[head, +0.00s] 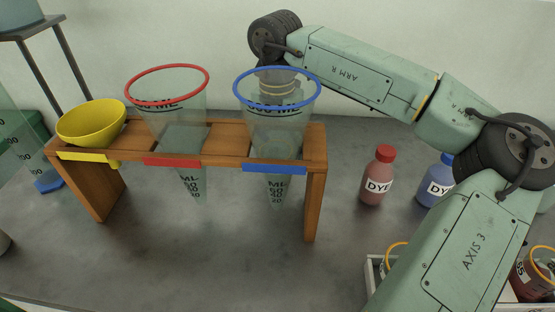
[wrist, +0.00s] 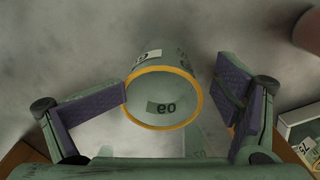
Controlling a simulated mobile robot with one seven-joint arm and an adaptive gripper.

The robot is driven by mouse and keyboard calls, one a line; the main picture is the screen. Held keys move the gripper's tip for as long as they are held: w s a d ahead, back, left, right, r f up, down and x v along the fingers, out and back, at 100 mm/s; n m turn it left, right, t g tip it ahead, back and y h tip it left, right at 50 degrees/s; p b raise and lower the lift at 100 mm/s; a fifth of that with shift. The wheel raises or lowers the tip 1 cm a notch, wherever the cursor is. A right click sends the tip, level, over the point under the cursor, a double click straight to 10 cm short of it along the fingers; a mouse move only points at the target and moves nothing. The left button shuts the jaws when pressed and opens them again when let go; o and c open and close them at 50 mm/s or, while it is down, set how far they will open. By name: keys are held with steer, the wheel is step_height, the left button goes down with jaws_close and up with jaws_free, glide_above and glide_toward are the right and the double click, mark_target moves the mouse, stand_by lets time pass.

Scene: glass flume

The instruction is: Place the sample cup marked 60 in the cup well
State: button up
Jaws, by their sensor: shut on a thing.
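The sample cup marked 60 (wrist: 166,104) shows in the wrist view as a grey-green cup with an orange rim; its number reads upside down. My gripper (wrist: 168,86) has its two purple-padded fingers on either side of the cup and is shut on it. I cannot identify the cup well in either view.
A wooden rack (head: 315,190) holds the blue-rimmed cone, a red-rimmed cone (head: 180,140) and a yellow bowl (head: 90,125). Red (head: 378,175) and blue (head: 437,182) dye bottles stand right. A white tray (head: 372,272) with orange-rimmed cups is lower right. The front middle bench is clear.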

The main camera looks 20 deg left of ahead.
step_height(320, 180, down, 2)
steer(key=shift+d+f, duration=0.1)
steer(key=shift+f, duration=0.1)
steer(key=shift+c, duration=0.6)
